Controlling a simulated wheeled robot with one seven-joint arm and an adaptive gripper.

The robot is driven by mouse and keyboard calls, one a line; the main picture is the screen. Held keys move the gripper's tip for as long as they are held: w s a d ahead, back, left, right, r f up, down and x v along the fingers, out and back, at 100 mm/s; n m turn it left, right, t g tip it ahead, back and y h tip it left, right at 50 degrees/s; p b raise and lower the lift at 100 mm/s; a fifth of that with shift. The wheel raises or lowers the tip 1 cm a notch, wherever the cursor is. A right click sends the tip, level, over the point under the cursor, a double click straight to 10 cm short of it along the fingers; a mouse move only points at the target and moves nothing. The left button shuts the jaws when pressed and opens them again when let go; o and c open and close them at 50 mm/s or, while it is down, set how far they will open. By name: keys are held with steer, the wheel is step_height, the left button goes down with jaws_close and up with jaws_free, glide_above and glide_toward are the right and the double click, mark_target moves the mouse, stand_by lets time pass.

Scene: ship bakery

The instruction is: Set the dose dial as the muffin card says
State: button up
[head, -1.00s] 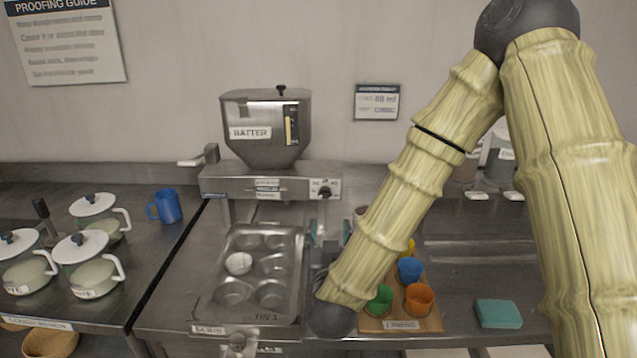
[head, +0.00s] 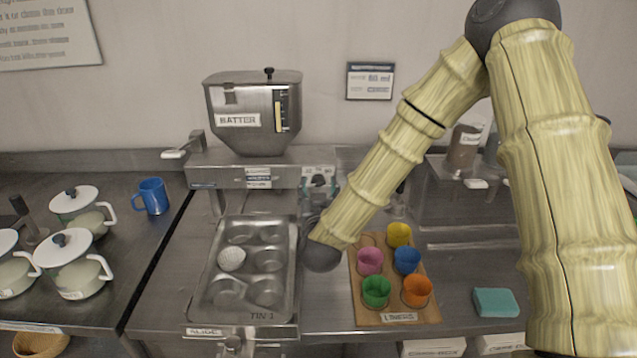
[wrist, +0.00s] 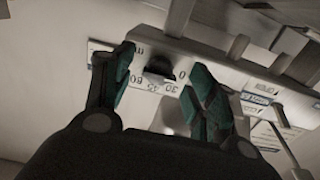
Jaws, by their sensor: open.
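The dose dial (head: 319,181) is a small dark knob on the front right of the batter dispenser (head: 258,112). In the wrist view the dial (wrist: 160,68) shows between my fingers, with a printed scale around it on which 30, 45 and 60 can be made out. My gripper (wrist: 158,63) is open, with one teal fingertip on each side of the dial; contact cannot be told. Which mark the dial points at is unclear. A small card (head: 370,81) with a dark header hangs on the wall; it shows an amount in ml, too blurred to read surely.
A board (head: 368,317) with several coloured cups is beside my forearm. White-lidded pots and a blue mug (head: 152,196) stand at left. A teal sponge (head: 496,302) lies at right.

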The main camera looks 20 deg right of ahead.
steer(key=shift+w+d+r, duration=0.15)
steer(key=shift+w+r, duration=0.05)
steer(key=shift+r, duration=0.1)
steer(key=shift+w+f, duration=0.3)
steer(key=shift+w, duration=0.15)
steer(key=shift+s+r, duration=0.1)
steer(key=shift+r, duration=0.05)
steer(key=shift+s, duration=0.1)
steer(key=c, duration=1)
steer(key=shift+d, duration=0.1)
steer(key=shift+c, duration=0.8)
